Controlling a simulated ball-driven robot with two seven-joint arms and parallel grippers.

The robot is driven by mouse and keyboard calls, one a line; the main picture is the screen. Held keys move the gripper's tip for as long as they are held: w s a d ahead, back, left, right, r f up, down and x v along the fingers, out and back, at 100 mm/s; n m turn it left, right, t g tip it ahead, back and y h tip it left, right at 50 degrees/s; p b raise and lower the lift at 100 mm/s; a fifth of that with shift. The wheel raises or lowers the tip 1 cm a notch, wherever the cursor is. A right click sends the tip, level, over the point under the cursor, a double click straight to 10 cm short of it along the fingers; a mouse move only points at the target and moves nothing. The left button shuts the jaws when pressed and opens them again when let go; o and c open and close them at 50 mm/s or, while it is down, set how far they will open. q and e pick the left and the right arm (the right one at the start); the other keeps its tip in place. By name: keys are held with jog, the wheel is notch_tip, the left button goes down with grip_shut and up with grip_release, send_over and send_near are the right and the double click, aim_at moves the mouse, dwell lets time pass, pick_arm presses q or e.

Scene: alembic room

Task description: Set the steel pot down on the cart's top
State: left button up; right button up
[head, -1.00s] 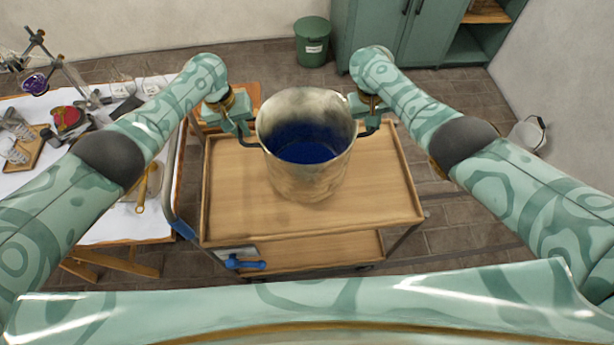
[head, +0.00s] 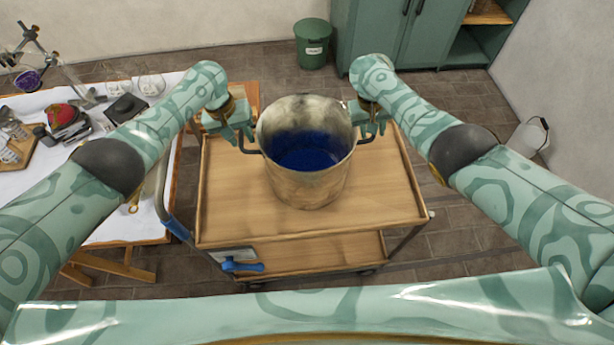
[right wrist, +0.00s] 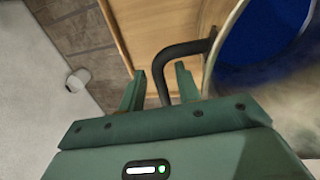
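The steel pot (head: 308,185), dull and stained with a dark blue inside, stands upright on the wooden top of the cart (head: 225,200), towards its middle. Its base appears to rest on the board. My left gripper (head: 239,136) is at the pot's left handle (head: 249,151), with its fingers spread apart. My right gripper (head: 369,128) is at the right side of the pot. In the right wrist view, the dark bent handle (right wrist: 183,50) runs down between the right gripper's two parted fingers (right wrist: 160,88), with gaps beside it. The pot hides part of the cart's top.
A table (head: 120,232) with a white cloth and glassware stands left of the cart. A green bin (head: 312,44) and green cabinet (head: 408,35) are behind.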

jog(key=shift+a+r, duration=0.2)
jog(key=shift+r, duration=0.3)
pick_arm(q)
notch_tip(320, 180, up, 12)
jog(key=a, duration=0.2)
jog(key=shift+a+f, duration=0.15)
pick_arm(e)
notch_tip(320, 180, up, 11)
jog(key=a, duration=0.2)
jog(key=shift+f, duration=0.1)
